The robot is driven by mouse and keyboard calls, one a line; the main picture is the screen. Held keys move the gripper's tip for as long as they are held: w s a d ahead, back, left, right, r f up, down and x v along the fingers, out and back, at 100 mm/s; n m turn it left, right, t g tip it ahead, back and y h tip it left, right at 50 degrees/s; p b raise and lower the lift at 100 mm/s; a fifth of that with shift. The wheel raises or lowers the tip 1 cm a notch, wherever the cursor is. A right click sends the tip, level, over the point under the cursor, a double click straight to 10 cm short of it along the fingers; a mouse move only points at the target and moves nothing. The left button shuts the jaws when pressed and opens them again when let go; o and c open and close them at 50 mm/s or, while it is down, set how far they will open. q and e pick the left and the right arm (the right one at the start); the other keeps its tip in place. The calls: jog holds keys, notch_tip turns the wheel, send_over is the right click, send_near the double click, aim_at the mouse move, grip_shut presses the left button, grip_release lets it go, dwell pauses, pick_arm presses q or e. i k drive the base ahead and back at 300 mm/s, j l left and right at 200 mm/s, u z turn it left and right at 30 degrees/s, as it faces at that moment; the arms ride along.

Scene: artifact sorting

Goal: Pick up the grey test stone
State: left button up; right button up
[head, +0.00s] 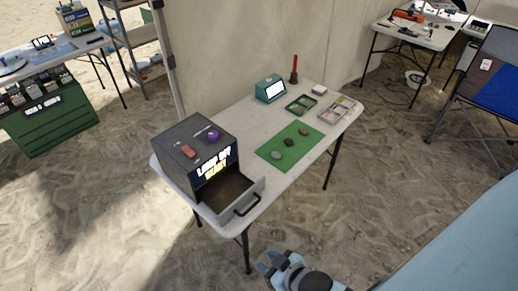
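A grey stone (276,155) lies on the near left part of a green mat (275,145) on the white folding table. A black stone (289,142) and a reddish-brown stone (304,132) lie farther along the same mat. My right gripper (266,262) is at the bottom of the view, in front of the table and apart from the stones. My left gripper is not in view.
A dark box with an open front drawer (262,185) stands on the table's left end; a purple ball (213,136) and a red block (188,151) are on top. Behind the mat are a green tray (301,98), a compartment box (350,104) and a teal device (270,80).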

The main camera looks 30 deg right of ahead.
aim_at(276, 155)
jog(key=z, duration=0.8)
